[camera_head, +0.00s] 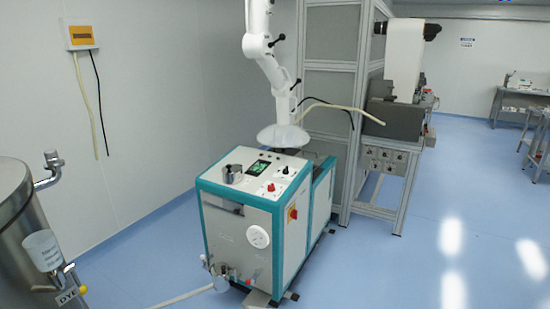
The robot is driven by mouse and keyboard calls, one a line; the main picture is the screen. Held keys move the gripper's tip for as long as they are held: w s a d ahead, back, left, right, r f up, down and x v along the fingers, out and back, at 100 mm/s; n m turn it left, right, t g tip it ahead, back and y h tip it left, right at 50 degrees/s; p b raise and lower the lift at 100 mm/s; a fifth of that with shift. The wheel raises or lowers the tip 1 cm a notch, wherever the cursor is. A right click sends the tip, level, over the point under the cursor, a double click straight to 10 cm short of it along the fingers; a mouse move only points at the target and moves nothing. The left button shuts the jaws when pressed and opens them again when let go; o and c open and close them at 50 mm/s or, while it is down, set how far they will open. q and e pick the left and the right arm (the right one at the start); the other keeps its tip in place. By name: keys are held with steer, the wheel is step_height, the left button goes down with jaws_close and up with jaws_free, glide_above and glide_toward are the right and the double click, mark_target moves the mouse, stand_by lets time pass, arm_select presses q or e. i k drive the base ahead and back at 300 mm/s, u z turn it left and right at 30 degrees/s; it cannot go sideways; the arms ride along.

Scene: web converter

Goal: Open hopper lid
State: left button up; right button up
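No part clearly marked as a hopper lid can be made out. A teal and white machine (238,228) on casters stands in the middle of the view. On its top, at the left, sits a small round metal pot or cap (232,173); I cannot tell whether it is a hopper or its lid. A large steel tank (20,240) is cut off at the left edge. A whitish funnel-like cup (42,251) is on the tank's side, above a small label reading "DYE". Neither of my grippers is in view.
A white jointed extraction arm with a wide hood (283,136) hangs over the machine's back. A grey frame cabinet (330,70) with equipment stands behind it. A hose (183,297) crosses the floor at the front. Blue floor (450,210) on the right is clear.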

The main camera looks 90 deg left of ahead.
mark_target(317, 159)
steer(key=u, duration=2.4)
steer(key=i, duration=0.45)
steer(key=z, duration=0.65)
steer(key=i, duration=2.6)
steer(key=u, duration=0.55)
